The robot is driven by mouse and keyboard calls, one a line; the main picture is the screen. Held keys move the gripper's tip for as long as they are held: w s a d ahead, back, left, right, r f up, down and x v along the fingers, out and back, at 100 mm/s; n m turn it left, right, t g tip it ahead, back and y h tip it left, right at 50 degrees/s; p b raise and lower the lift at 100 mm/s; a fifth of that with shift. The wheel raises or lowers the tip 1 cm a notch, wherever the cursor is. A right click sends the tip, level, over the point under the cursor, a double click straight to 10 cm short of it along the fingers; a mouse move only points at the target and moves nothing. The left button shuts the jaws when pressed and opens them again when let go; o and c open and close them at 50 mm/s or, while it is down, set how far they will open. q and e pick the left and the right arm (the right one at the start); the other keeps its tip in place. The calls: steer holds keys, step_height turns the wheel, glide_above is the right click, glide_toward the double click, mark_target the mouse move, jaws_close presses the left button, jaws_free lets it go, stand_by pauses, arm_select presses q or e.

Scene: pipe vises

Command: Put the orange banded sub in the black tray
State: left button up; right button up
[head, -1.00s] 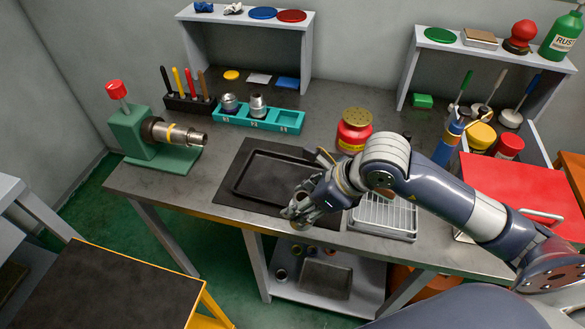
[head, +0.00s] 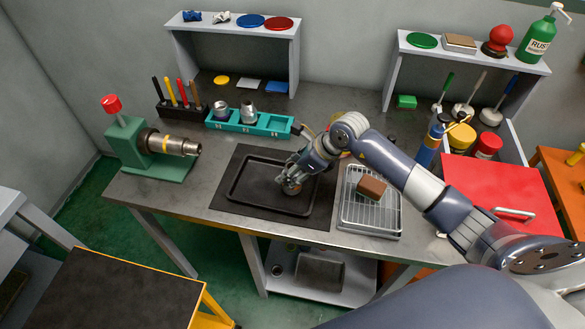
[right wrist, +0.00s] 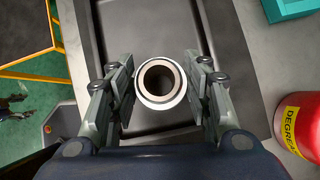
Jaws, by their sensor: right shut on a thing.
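My right gripper (head: 290,183) is over the right part of the black tray (head: 256,192), pointing down. In the right wrist view its fingers (right wrist: 161,88) are shut on a round hollow metal sub (right wrist: 160,104), seen end-on with a pale rim. The sub also shows below the gripper in the head view (head: 291,189). Its orange band cannot be made out from these angles. The tray surface (right wrist: 150,30) lies beneath it; I cannot tell whether the sub touches it. The tray is otherwise empty.
A wire rack (head: 370,216) with a brown block (head: 371,187) is right of the tray. A teal holder (head: 275,125) with metal pieces stands behind. A green vise (head: 128,140) holds a yellow-banded pipe at left. A red can (right wrist: 297,122) is near the gripper.

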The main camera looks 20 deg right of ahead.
steer(key=shift+w+f, duration=0.1)
steer(key=shift+f, duration=0.25)
steer(key=shift+f, duration=0.1)
steer(key=o, duration=1.2)
steer(key=shift+o, duration=0.2)
